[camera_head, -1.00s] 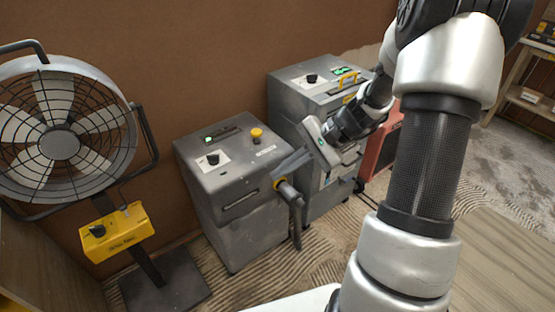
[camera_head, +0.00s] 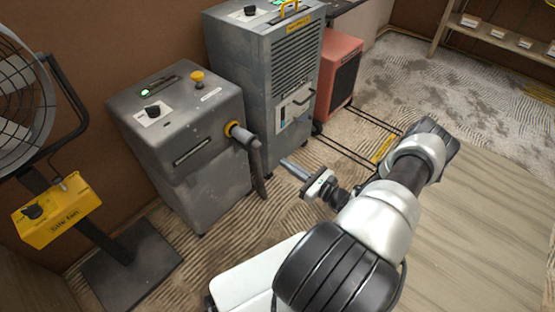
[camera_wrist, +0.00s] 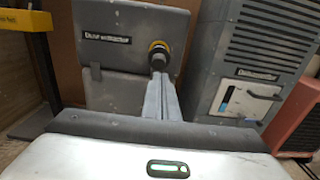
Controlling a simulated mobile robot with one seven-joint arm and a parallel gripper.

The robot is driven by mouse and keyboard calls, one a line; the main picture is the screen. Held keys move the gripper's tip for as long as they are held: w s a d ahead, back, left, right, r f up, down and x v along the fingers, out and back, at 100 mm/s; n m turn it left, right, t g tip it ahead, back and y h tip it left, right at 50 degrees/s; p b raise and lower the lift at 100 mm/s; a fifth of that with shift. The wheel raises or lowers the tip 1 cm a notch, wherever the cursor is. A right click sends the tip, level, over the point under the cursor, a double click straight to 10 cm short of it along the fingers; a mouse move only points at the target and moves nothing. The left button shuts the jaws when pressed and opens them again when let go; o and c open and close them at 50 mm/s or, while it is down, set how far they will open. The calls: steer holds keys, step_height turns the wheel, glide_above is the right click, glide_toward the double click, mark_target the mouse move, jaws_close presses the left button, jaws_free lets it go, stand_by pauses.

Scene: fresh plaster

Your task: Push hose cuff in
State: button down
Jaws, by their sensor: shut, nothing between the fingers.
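The hose cuff (camera_head: 243,134) is a dark grey sleeve at the yellow-ringed port (camera_head: 232,128) on the front of the grey dust extractor (camera_head: 180,150). Its hose (camera_head: 258,170) hangs down in front of the cabinet. In the wrist view the cuff (camera_wrist: 158,62) sits just below the yellow ring (camera_wrist: 158,45); how deep it is seated I cannot tell. My gripper (camera_head: 287,163) is shut and empty, to the right of the hose and apart from it. In the wrist view my fingers (camera_wrist: 161,98) point toward the cuff and hide the hose below it.
A tall grey dehumidifier (camera_head: 265,80) stands right of the extractor, with a red heater (camera_head: 340,65) beyond it. A site fan with a yellow box (camera_head: 57,212) stands at left. A thin black frame (camera_head: 350,150) lies on the floor near my arm. Open floor is at right.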

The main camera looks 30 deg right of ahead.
mark_target(254, 143)
steer(key=b+x, duration=0.2)
steer(key=x, duration=1)
steer(key=shift+w+a, duration=0.2)
steer(key=shift+w, duration=0.1)
